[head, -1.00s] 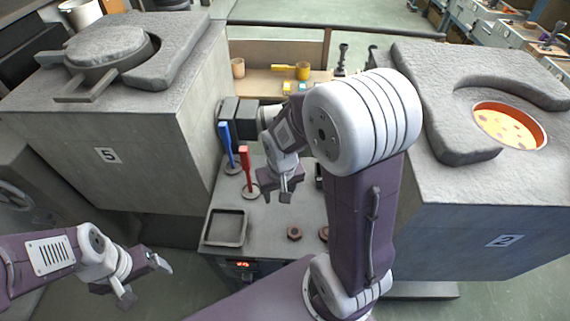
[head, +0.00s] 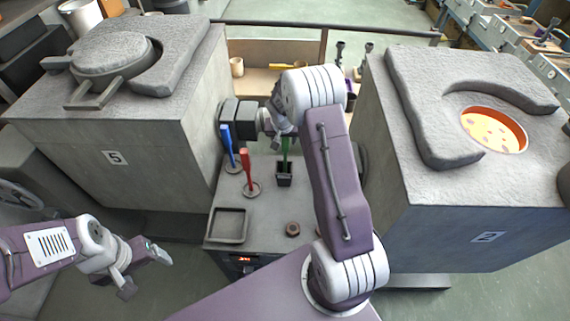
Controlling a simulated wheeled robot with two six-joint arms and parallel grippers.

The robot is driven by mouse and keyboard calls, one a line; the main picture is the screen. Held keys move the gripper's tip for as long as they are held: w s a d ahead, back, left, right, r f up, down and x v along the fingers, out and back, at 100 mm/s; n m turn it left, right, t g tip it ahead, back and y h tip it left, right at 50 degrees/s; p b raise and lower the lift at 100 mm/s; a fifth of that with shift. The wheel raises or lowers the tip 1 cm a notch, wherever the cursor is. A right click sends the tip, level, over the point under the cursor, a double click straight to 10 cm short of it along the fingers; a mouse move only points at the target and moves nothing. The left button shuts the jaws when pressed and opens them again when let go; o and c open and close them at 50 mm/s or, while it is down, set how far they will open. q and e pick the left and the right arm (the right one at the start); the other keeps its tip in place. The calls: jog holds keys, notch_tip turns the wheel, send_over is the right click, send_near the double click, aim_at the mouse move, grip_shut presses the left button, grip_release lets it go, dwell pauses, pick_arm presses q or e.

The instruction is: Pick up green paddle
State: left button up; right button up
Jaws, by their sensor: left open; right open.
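The green paddle (head: 286,147) stands upright in a small dark square holder (head: 284,179) on the grey bench between the two furnaces. Only part of its shaft shows; its top is hidden behind my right arm. My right gripper (head: 287,133) is open, bent down close above or around the paddle's upper part; its fingers are small and partly hidden, so I cannot tell whether they touch it. My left gripper (head: 145,272) is open and empty at the lower left, over the floor and away from the bench.
A blue paddle (head: 227,142) and a red paddle (head: 247,168) stand in round bases left of the green one. An empty tray (head: 229,240) and a brown nut-like piece (head: 293,229) lie nearer. Furnace 5 (head: 150,155) stands left; furnace 2 (head: 470,235), with a glowing opening, right.

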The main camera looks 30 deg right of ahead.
aim_at(286, 144)
jog(key=shift+w+d+f, duration=0.2)
jog(key=shift+f, duration=0.2)
jog(key=x, duration=0.1)
jog(key=p+x, duration=0.1)
jog(key=x, duration=0.2)
jog(key=shift+s+p, duration=0.3)
jog(key=shift+p, duration=0.05)
jog(key=shift+w+d+f, duration=0.2)
jog(key=shift+f, duration=0.25)
jog(key=shift+r, duration=0.1)
grip_shut()
